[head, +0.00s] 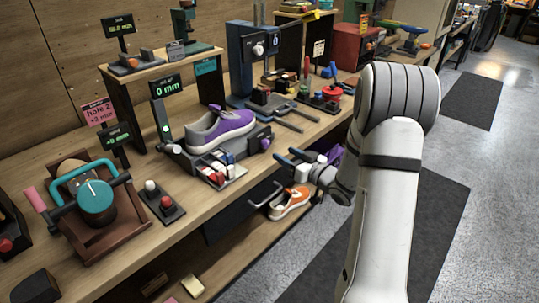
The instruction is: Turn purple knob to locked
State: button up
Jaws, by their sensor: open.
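A small purple knob (265,144) sits at the right end of the dark fixture that holds a grey and purple sneaker (221,130). Whether the knob is locked is too small to tell. My gripper (288,156) is in front of the bench edge, a little right of and below the knob in the picture. Its fingers point left toward the fixture and are apart, with nothing seen between them. Another purple patch (335,154) shows behind my wrist, partly hidden; I cannot tell what it is.
An orange sneaker (290,201) lies on the shelf below the bench. A display reading 0 mm (168,88) stands behind the fixture. Red and white parts (217,174) lie in front of the grey sneaker. A teal-handled device (94,199) stands left. The floor right of my arm is open.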

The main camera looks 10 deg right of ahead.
aim_at(267, 145)
jog(key=x, duration=0.7)
jog(key=shift+w+a+f, duration=0.15)
jog(key=shift+a, duration=0.25)
jog(key=c, duration=1)
jog(key=shift+o, duration=0.2)
